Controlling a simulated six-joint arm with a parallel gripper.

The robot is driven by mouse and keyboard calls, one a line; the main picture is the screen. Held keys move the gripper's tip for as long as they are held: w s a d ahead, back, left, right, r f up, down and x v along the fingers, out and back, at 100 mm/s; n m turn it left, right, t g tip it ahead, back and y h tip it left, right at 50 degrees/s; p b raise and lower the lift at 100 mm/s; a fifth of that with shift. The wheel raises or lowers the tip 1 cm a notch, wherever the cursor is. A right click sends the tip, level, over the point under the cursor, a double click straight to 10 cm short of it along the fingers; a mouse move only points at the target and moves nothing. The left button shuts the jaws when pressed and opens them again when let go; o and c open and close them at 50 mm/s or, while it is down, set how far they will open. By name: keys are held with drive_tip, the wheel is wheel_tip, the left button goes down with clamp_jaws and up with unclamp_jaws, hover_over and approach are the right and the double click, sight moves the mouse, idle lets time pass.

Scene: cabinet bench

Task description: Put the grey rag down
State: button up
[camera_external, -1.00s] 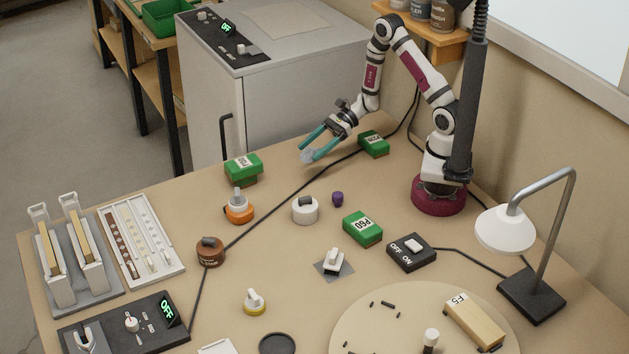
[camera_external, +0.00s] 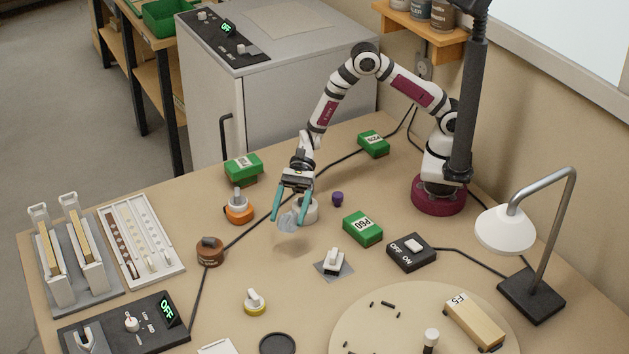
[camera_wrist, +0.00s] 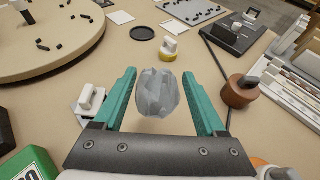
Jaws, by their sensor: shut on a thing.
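My gripper (camera_external: 290,217) has teal fingers and points down over the middle of the bench. It is shut on the grey rag (camera_external: 288,221), a crumpled pale grey lump between the fingertips. The rag is held above the bench top (camera_external: 290,265), with a soft shadow below it. In the wrist view the rag (camera_wrist: 157,93) sits between the two teal fingers, and part of the bench shows beyond it.
A black cable crosses the bench. Bare bench lies between the brown tin and the switch.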

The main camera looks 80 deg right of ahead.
hover_over(295, 281)
drive_tip(key=f, duration=0.6)
drive_tip(key=shift+d+f, duration=0.25)
drive_tip(key=shift+d, duration=0.1)
drive_tip(key=shift+a+f, duration=0.15)
drive_tip(key=shift+f, duration=0.95)
drive_tip(key=shift+a+f, duration=0.1)
drive_tip(key=shift+f, duration=0.95)
drive_tip(key=shift+f, duration=0.1)
drive_tip(key=o, duration=1.3)
drive_tip(key=shift+c, duration=0.2)
